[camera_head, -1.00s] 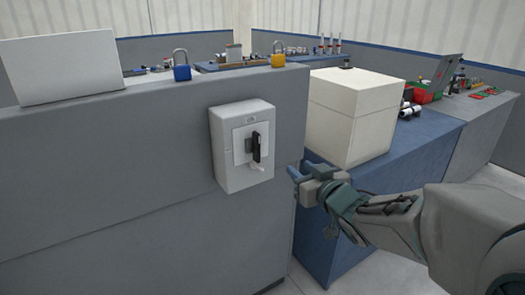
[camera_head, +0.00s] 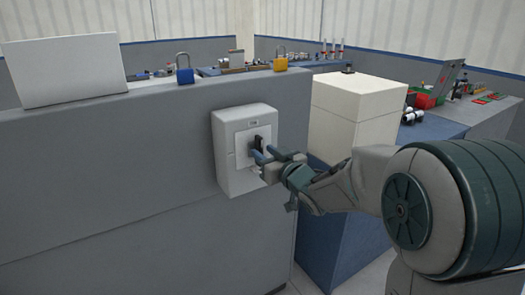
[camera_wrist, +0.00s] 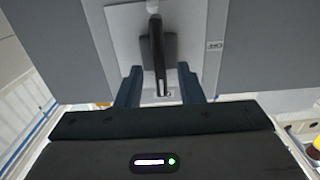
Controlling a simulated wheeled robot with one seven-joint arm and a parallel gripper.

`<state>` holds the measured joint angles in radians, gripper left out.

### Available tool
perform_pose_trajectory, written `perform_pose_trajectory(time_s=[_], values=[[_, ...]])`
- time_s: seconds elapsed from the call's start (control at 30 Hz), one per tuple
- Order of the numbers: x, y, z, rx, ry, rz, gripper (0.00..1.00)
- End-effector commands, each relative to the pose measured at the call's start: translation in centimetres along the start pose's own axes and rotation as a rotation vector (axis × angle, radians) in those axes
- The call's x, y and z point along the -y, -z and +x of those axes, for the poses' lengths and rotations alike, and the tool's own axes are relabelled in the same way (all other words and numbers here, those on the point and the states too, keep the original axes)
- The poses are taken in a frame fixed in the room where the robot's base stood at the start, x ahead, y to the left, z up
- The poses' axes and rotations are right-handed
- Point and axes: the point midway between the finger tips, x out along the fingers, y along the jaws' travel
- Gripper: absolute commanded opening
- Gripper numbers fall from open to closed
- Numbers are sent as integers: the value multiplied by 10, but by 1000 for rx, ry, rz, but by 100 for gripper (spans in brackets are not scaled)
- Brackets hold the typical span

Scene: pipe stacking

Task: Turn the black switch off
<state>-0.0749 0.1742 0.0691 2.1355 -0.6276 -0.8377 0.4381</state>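The black switch (camera_head: 257,143) is a handle on a light grey box (camera_head: 232,124) fixed to the grey partition. In the head view my gripper (camera_head: 264,156) is right at the switch and partly covers it and the lower right of the box. In the wrist view the black switch (camera_wrist: 157,50) lies between my gripper's two blue-grey fingers (camera_wrist: 159,88), with a gap on each side. The fingers are apart and I see no contact. The head view does not show clearly how deep the fingers reach around the handle.
A white box (camera_head: 350,115) stands on the blue bench (camera_head: 345,245) to the right, behind my arm.

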Motion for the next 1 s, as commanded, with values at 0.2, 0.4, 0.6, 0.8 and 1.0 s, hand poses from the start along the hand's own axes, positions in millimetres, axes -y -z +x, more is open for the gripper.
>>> perform_pose_trajectory(time_s=[0.2, 0.4, 0.6, 0.8, 1.0], values=[[0, 0, 17, -1, 0, 0, 34], [0, 0, 19, -1, -1, 0, 34], [0, 0, 18, -1, -1, 0, 6], [0, 0, 18, -1, -1, -1, 0], [0, -1, 18, -1, -1, -30, 0]])
